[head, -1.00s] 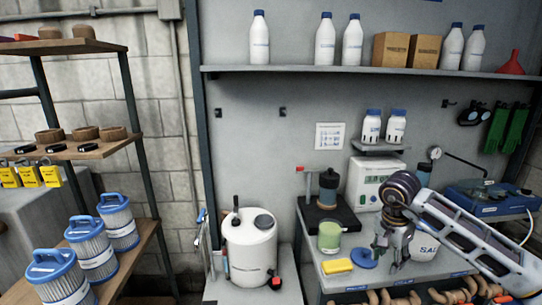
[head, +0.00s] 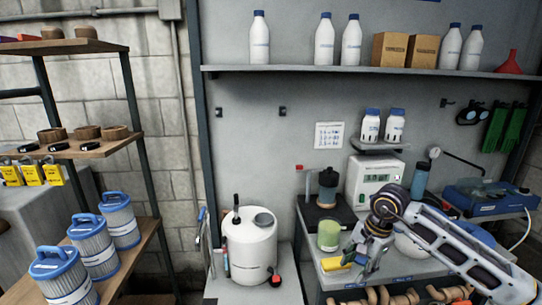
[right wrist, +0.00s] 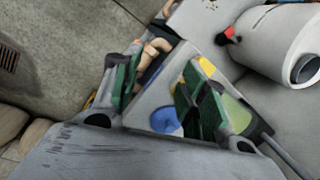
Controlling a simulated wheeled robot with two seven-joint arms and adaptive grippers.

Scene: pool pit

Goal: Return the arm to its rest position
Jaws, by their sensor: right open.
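My right arm comes in from the lower right in the head view. My right gripper (head: 359,263) points down over the front of the grey bench (head: 385,275), and nothing is held in it. In the right wrist view its green-padded fingers (right wrist: 160,92) stand apart. A yellow sponge (head: 331,265) lies just left of the gripper, partly covered by it in the head view. A blue disc (right wrist: 166,119) shows between the fingers in the right wrist view. My left gripper is not in view.
A green jar (head: 328,236) stands behind the sponge. A white bucket (head: 408,246) is partly hidden behind my arm. A white tank (head: 250,248) stands to the left. Brown curved pieces (head: 385,297) hang along the bench front. A blue device (head: 490,199) is at the right.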

